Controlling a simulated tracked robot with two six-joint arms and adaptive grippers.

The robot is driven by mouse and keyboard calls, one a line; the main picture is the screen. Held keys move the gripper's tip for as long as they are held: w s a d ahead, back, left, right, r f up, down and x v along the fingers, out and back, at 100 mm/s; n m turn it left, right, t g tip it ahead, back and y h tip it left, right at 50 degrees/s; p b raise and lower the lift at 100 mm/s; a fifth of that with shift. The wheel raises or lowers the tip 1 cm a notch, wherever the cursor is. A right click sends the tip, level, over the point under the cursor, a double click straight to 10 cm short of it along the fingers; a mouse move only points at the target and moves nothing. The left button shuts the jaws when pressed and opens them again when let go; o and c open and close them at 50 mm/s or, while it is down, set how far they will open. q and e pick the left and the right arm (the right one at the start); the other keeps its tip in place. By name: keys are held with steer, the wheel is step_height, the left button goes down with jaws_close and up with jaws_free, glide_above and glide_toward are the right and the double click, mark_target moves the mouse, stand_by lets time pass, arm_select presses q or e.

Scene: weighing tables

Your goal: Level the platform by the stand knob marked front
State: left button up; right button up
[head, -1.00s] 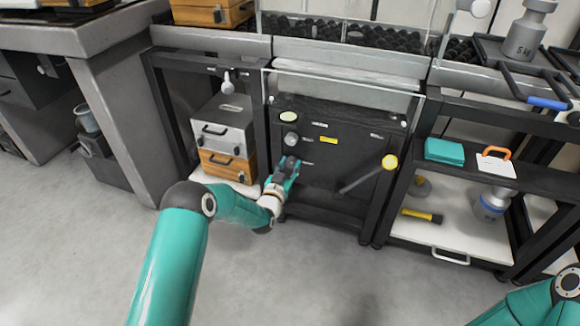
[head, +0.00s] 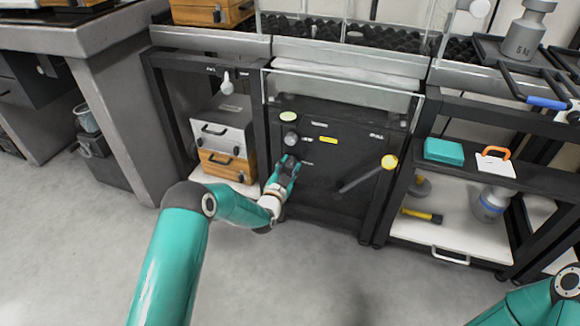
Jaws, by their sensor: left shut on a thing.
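The dark stand panel (head: 345,160) is below the glass-fronted case in the middle of the head view. A grey round knob (head: 290,139) shows on its left side beside a small label. My left gripper (head: 291,160) is at the panel just below that knob, beside another small label. It is shut on a knob there, which its fingers hide. The label lettering is too small to read, so I cannot tell which knob is marked front. My right gripper is out of view; only part of my right arm shows at the lower right.
A lever with a yellow round end (head: 389,162) sticks out on the panel's right. A pale round knob (head: 288,116) is above the grey one. Cases (head: 222,135) stand on the left shelf. A right shelf (head: 440,228) holds weights. The floor in front is clear.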

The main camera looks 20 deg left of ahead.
arm_select(q)
steer(key=shift+d+f, duration=0.1)
steer(key=o, duration=1.1)
steer(key=shift+o, duration=0.2)
steer(key=s, duration=1.2)
steer(key=shift+a, duration=0.25)
